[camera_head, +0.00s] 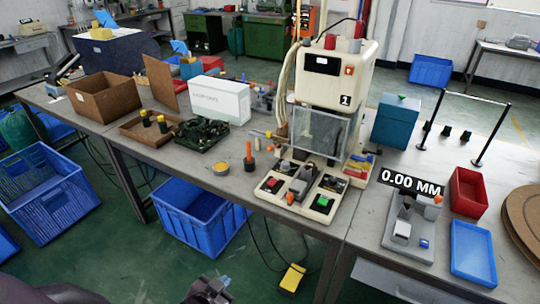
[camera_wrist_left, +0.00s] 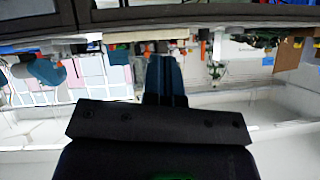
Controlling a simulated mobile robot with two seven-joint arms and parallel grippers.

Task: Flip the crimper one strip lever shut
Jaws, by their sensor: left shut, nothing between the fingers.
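Crimper one (camera_head: 335,82), a cream machine marked "1", stands on the bench with a clear guard (camera_head: 318,130) at its front. Its cream base (camera_head: 305,210) carries a red button (camera_head: 270,185), a green button (camera_head: 322,202), a grey block and a small orange-tipped part (camera_head: 290,198). I cannot tell for sure which part is the strip lever or how it stands. My left gripper (camera_head: 210,291) is low at the bottom edge, in front of the bench and well apart from the crimper. Its fingers (camera_wrist_left: 166,80) are shut and empty in the left wrist view. My right gripper is not in view.
A blue crate (camera_head: 203,218) is under the bench.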

